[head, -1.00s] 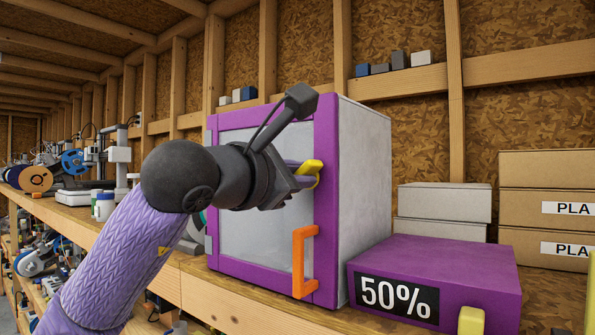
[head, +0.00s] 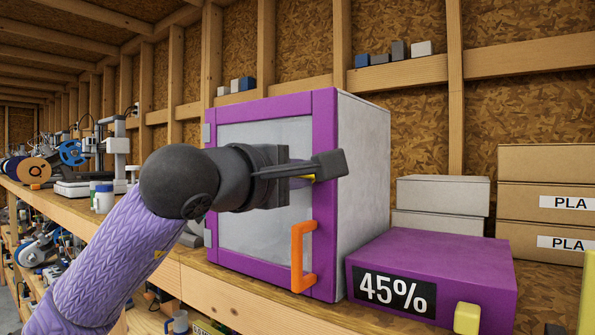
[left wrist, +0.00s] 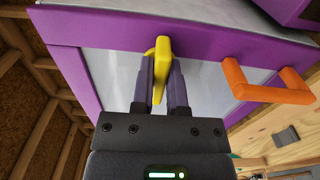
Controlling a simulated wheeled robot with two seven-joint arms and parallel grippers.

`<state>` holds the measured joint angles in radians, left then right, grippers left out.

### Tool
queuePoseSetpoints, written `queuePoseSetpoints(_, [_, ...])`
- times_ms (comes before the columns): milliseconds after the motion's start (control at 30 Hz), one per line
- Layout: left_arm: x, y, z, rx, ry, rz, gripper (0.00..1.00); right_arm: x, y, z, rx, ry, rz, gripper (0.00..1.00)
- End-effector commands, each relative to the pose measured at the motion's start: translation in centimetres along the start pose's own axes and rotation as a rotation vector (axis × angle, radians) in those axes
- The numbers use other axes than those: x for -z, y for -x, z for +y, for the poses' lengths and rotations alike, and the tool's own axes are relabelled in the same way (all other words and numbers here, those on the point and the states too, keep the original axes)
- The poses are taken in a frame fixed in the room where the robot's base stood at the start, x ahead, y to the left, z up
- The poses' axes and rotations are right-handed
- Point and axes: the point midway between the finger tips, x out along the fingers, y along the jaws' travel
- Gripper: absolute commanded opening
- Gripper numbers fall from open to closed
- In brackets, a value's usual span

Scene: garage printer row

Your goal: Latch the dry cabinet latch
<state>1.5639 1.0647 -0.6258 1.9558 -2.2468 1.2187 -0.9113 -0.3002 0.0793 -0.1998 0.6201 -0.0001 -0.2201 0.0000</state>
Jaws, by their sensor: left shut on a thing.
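The dry cabinet (head: 362,190) is a pale box with a purple-framed glass door (head: 325,125). Its door looks flush with the body. The latch is a yellow lever near the door's right edge; only a sliver (head: 303,179) shows in the head view behind my gripper. In the left wrist view the yellow latch (left wrist: 162,48) stands between my fingers. My left gripper (head: 312,170) is shut on it; its fingers also show in the left wrist view (left wrist: 162,88). My right gripper is not in view.
An orange handle (head: 297,258) sticks out from the door below the latch. A purple box (head: 440,258) with a "45%" display stands right of the cabinet. Boxes marked PLA (head: 545,200) are at the far right. The wooden bench edge (head: 215,292) runs in front.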

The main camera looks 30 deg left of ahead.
Motion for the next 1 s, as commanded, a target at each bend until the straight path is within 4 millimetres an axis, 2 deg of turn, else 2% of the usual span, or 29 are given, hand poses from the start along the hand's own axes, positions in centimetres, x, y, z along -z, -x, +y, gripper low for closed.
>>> queuePoseSetpoints(567, [-0.01,-0.02,-0.11,0.003,-0.028,0.000,0.00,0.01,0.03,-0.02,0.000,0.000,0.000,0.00])
queuePoseSetpoints(600, [-0.01,-0.03,-0.11,0.003,-0.028,0.000,0.24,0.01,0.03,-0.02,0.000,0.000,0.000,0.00])
queuePoseSetpoints(733, [-0.02,-0.02,-0.10,0.002,-0.027,0.000,0.51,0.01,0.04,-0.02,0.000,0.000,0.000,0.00])
queuePoseSetpoints(1000, [-0.01,0.04,-0.08,0.001,-0.027,0.000,0.53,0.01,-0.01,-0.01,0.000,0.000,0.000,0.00])
